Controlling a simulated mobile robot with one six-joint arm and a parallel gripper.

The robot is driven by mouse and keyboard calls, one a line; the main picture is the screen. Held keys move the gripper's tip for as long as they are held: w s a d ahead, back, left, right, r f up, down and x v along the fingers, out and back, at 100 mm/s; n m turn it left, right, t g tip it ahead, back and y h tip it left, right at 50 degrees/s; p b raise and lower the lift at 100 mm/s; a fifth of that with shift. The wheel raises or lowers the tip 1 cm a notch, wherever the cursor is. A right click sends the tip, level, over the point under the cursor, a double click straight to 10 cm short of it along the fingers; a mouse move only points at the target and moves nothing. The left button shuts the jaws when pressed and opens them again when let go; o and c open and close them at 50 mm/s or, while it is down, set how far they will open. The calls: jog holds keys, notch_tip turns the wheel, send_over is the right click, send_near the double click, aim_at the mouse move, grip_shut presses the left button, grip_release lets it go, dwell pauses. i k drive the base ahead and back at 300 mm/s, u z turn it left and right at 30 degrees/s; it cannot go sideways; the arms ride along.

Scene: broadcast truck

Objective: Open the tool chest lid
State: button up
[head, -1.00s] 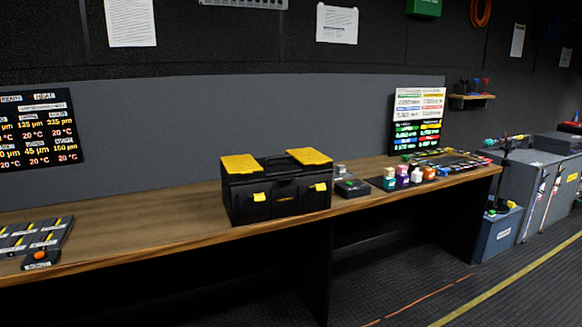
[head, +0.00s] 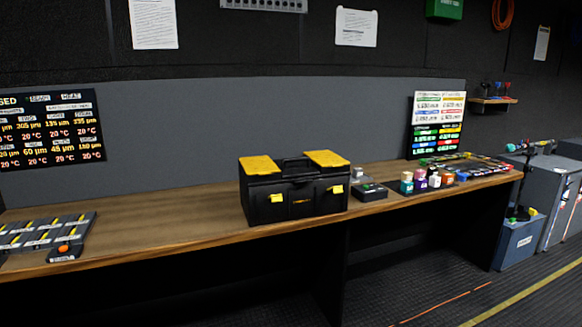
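The tool chest (head: 294,200) is a black box that stands on the wooden workbench, near the middle of the head view. Its lid (head: 294,170) is down, with two yellow panels on top and a dark carry handle between them. Two yellow latches show on the front, a left latch (head: 277,198) and a right latch (head: 336,189). I cannot tell whether the latches are fastened. My gripper is not in view.
The workbench (head: 160,216) is bare left of the chest, up to a grey tray (head: 45,236). A small dark box (head: 370,191) and several coloured bottles (head: 434,180) stand right of the chest. Grey cabinets (head: 562,195) stand at the far right. Floor (head: 420,285) shows in front.

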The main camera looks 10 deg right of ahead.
aim_at(296, 170)
jog(key=u, duration=0.15)
jog(key=i, duration=0.85)
jog(key=u, duration=1.2)
jog(key=k, duration=0.55)
jog(key=u, duration=0.1)
